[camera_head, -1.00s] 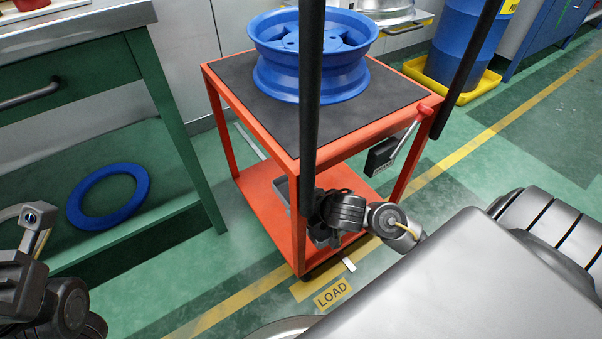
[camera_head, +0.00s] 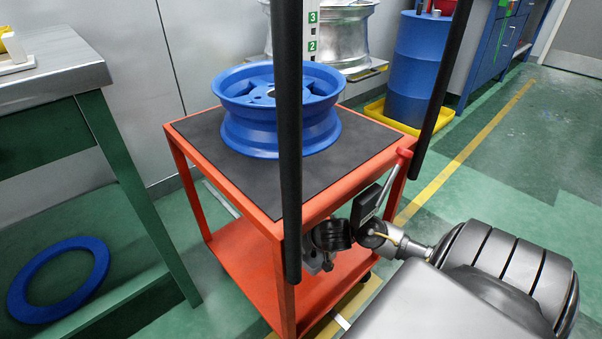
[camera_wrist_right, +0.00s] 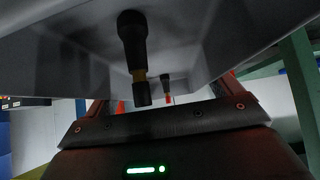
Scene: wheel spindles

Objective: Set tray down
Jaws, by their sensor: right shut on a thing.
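The grey tray (camera_head: 313,262) is mostly hidden behind a cart post, a black bar and my right arm in the head view. My right gripper (camera_head: 326,260) is shut on it, in front of the cart's near side and below the top. In the right wrist view the tray (camera_wrist_right: 225,40) fills the upper part as a large pale grey surface. Two dark cylindrical parts (camera_wrist_right: 133,55) show against it; I cannot tell what they are. Whether the tray touches the cart's lower shelf (camera_head: 235,255) is hidden. My left gripper is out of view.
The orange cart (camera_head: 370,160) carries a blue wheel rim (camera_head: 265,130) on its dark top. A red-tipped lever (camera_head: 400,165) sticks out at its right. A green bench (camera_head: 125,175) stands left, with a blue ring (camera_head: 97,275) low down. A blue drum (camera_head: 418,65) stands behind.

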